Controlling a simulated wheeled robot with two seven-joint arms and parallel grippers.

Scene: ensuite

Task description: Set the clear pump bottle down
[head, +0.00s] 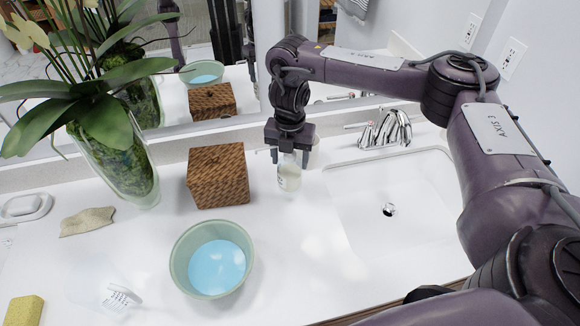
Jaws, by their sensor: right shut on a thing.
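My right gripper (289,157) points down over the counter between the woven box and the sink. It is shut on the clear pump bottle (289,178), a small pale bottle held upright. The gripper hides the bottle's top. The bottle's base is at or very near the white counter (290,235); I cannot tell whether it touches. My left gripper is not in view.
A brown woven box (218,176) stands left of the bottle; the sink (390,235) and faucet (385,130) are right. A green bowl with blue liquid (180,262) sits in front. A glass plant vase (125,165) stands farther left. The counter right of the bowl is clear.

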